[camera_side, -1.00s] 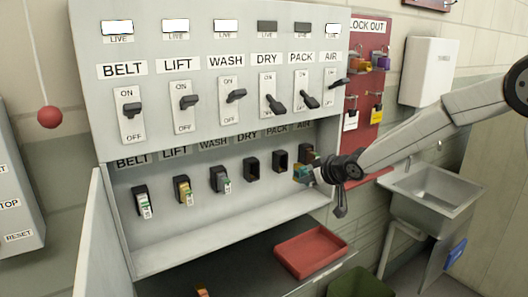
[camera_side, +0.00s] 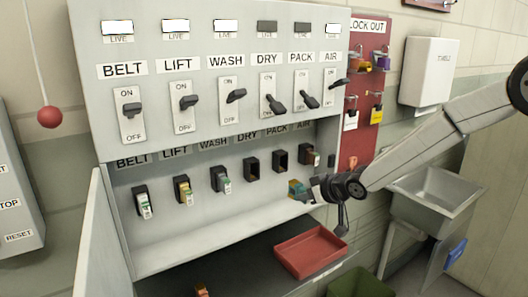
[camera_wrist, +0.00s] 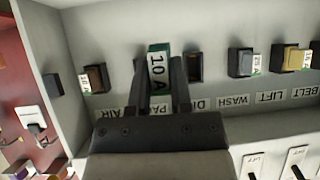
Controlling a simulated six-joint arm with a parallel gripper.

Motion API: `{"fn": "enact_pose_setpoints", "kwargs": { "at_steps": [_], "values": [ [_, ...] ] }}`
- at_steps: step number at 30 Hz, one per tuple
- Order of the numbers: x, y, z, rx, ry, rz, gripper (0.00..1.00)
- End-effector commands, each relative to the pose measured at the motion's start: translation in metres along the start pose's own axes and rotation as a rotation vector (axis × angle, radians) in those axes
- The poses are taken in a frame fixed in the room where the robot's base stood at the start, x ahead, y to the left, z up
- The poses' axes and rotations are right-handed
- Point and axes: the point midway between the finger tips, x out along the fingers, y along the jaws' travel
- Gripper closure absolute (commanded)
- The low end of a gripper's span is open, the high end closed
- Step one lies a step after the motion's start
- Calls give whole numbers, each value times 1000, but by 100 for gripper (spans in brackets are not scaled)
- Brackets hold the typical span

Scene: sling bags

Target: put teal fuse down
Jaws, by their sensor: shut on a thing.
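The teal fuse (camera_wrist: 158,68), with a white "10 A" label, is between the two fingers of my gripper (camera_wrist: 160,85) in the wrist view. In the side view the fuse (camera_side: 296,188) is at the tips of my gripper (camera_side: 306,191), below the PACK and AIR sockets and in front of the lower panel. It is clear of the sockets. The PACK socket (camera_side: 281,160) and the DRY socket (camera_side: 251,168) look empty. In the wrist view the fuse and fingers hide most of the PACK socket.
BELT (camera_side: 142,202), LIFT (camera_side: 183,190), WASH (camera_side: 220,179) and AIR (camera_side: 309,154) sockets hold fuses. A red tray (camera_side: 318,262) stands below the cabinet to the lower right and looks empty. The DRY (camera_side: 272,104) and PACK (camera_side: 308,99) switches are down, with dark lamps.

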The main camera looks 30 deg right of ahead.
Motion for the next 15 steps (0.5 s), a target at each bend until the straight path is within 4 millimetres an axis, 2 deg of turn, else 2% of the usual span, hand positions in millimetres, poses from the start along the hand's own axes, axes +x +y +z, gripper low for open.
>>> {"fn": "enact_pose_setpoints", "kwargs": {
  "at_steps": [9, 15],
  "values": [
    [-9, -77, 75, -90, -13, -148, 100],
    [-26, -113, 118, -145, -13, -221, 100]
  ]
}}
